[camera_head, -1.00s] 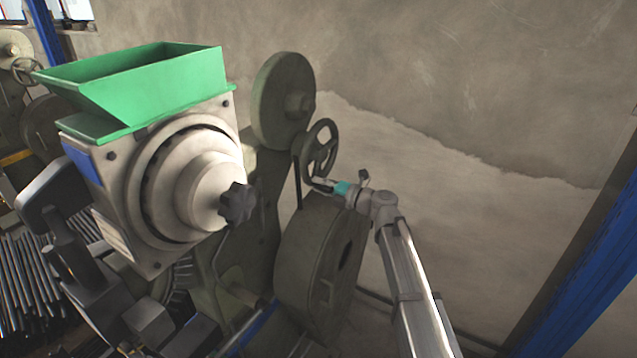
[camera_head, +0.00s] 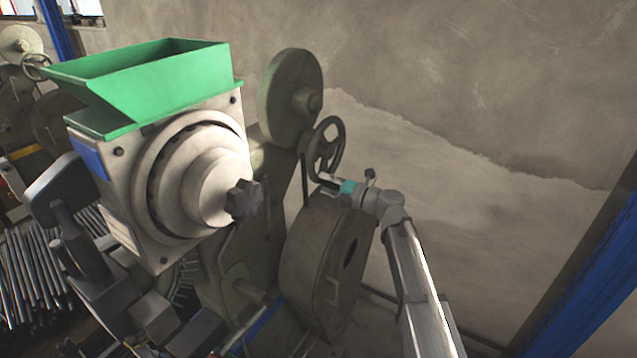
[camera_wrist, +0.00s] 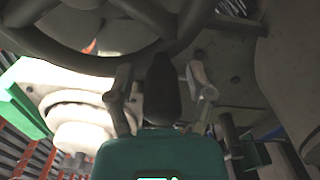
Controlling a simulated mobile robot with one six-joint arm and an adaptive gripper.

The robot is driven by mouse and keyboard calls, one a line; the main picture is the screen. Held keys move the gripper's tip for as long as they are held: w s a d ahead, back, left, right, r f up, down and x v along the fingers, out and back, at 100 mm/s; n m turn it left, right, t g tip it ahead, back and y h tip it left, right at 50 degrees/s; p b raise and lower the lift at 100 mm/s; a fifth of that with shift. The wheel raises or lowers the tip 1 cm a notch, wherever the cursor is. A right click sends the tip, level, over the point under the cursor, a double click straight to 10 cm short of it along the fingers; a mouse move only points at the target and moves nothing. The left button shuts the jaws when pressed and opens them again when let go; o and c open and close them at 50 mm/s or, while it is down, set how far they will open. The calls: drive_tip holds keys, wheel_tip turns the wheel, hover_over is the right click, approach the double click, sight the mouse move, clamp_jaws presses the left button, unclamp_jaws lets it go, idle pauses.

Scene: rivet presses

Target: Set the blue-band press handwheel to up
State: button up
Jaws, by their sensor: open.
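The press with the blue band (camera_head: 258,328) near its base stands in the middle of the head view. Its dark spoked handwheel (camera_head: 337,131) is on the right side, above a large drum. My gripper (camera_head: 323,180) is at the wheel's lower edge. In the wrist view, the handwheel rim (camera_wrist: 95,62) curves across the top, and its dark handle (camera_wrist: 160,88) points down between the two fingers of my gripper (camera_wrist: 162,97). The fingers are open, apart on either side of the handle. Whether either finger touches it I cannot tell.
A green hopper (camera_head: 150,85) tops the feeder at left. A large drum (camera_head: 318,265) lies just below my gripper, and a round disc (camera_head: 290,95) is above left of the wheel. A plain wall is behind; a blue post (camera_head: 600,270) stands at right.

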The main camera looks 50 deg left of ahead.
drive_tip(key=v, duration=1.2)
idle(0.3)
drive_tip(key=shift+w+f, duration=0.1)
drive_tip(key=c, duration=0.6)
drive_tip(key=shift+w+d+f+n, duration=0.1)
drive_tip(key=shift+w+f+n, duration=0.1)
drive_tip(key=shift+n, duration=0.5)
clamp_jaws()
drive_tip(key=w+d+f+n+b, duration=0.1)
drive_tip(key=w+f+n+b, duration=0.1)
drive_tip(key=n, duration=0.8)
drive_tip(key=w+d+f+n+b, duration=0.1)
drive_tip(key=w+f+n+b, duration=0.2)
drive_tip(key=n, duration=0.8)
drive_tip(key=shift+d+n+g+b, duration=0.2)
drive_tip(key=shift+n+g+b, duration=0.1)
drive_tip(key=shift+b, duration=0.5)
drive_tip(key=shift+f, duration=0.15)
